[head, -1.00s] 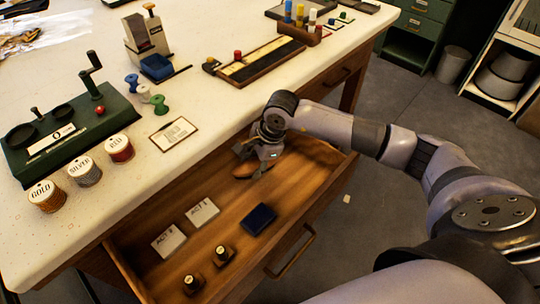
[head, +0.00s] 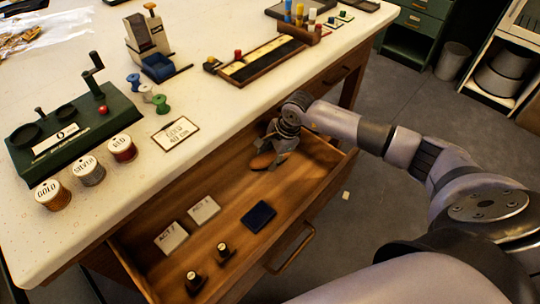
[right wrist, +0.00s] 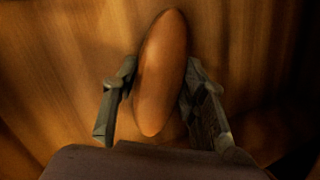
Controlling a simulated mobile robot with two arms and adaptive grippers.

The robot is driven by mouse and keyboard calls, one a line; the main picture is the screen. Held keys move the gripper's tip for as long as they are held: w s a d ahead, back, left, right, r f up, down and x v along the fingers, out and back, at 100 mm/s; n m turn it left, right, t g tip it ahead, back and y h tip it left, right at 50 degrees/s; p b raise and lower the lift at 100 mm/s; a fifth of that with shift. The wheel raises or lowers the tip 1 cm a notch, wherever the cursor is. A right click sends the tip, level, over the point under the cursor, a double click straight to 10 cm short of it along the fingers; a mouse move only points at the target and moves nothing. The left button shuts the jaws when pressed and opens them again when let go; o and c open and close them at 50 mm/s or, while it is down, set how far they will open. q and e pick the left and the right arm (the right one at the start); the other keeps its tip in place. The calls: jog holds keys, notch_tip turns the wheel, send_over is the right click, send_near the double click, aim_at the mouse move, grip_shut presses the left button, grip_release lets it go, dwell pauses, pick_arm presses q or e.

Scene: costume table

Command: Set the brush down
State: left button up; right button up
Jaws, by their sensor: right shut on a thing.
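The brush (head: 262,161) has a smooth brown oval back and is inside the open wooden drawer (head: 226,237), near its far right end. My right gripper (head: 274,158) reaches down into the drawer and is shut on the brush. In the right wrist view the brush (right wrist: 160,75) lies lengthwise between the two fingers (right wrist: 160,98), with wood grain behind it. Its bristles are hidden below the back. I cannot tell whether it touches the drawer floor. My left gripper is not in view.
The drawer also holds two white cards (head: 204,210), a dark blue box (head: 259,217) and two small dark bottles (head: 223,251) toward the near left. Bare drawer floor lies between these and the brush. Labelled spools (head: 89,171) stand on the tabletop.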

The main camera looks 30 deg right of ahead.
jog(key=o, duration=1)
jog(key=shift+o, duration=0.2)
jog(key=shift+r, duration=0.2)
jog(key=b+v, duration=0.1)
jog(key=v, duration=1)
jog(key=shift+r, duration=0.4)
jog(key=shift+s+d, duration=0.1)
